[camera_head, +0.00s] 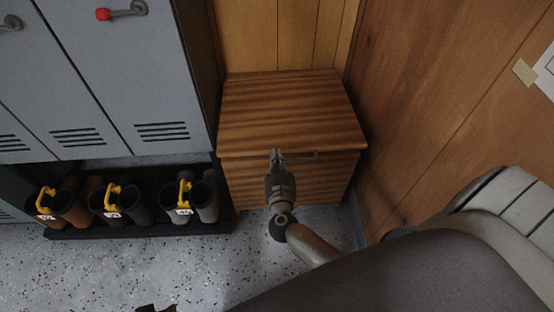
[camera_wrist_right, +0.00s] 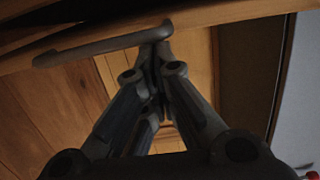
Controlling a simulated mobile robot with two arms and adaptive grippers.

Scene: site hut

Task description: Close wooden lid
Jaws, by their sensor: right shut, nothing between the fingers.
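The wooden lid (camera_head: 290,105) is striped brown and lies across the top of a wooden chest (camera_head: 315,180) against the back wall. It looks lowered; I cannot tell whether it sits fully down. A grey bar handle (camera_head: 308,154) is on its front edge; the handle (camera_wrist_right: 95,47) also crosses the upper part of the right wrist view, below a wooden edge (camera_wrist_right: 225,14). My right gripper (camera_head: 277,153) is shut and empty at the front edge, just left of the handle's visible part. Its fingertips (camera_wrist_right: 155,38) overlap the handle's end in the wrist view; contact is unclear.
Grey lockers (camera_head: 110,60) stand close on the left, above a dark rack (camera_head: 140,231) of boots with yellow tags. A wood-panelled wall (camera_head: 420,110) is close on the right. Speckled floor (camera_head: 130,270) is clear in front of the rack.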

